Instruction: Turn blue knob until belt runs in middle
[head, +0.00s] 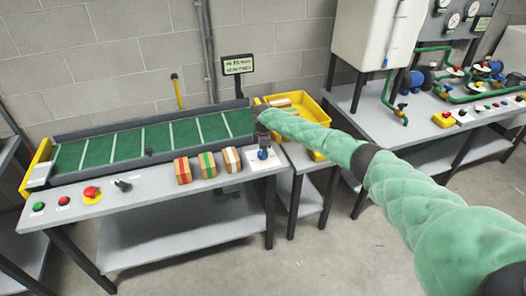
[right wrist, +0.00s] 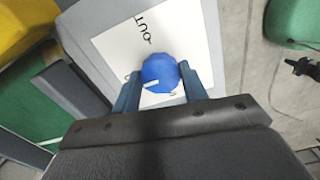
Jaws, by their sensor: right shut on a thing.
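The blue knob (right wrist: 160,72) sits on a white marked plate (right wrist: 118,48) in the right wrist view, with a white pointer line on its top. My right gripper (right wrist: 160,82) has one finger on each side of the knob and is shut on it. In the head view the knob (head: 262,154) shows at the table's right end, below the end of my green-sleeved right arm. The green belt (head: 128,146) with white cross lines lies in a grey frame on the table. My left gripper is not in view.
Three striped boxes (head: 207,164) stand left of the knob. A green button (head: 38,206), red buttons and a black switch (head: 122,185) line the table's front left. A yellow bin (head: 318,112) is at the belt's right end. A small display (head: 238,65) stands behind.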

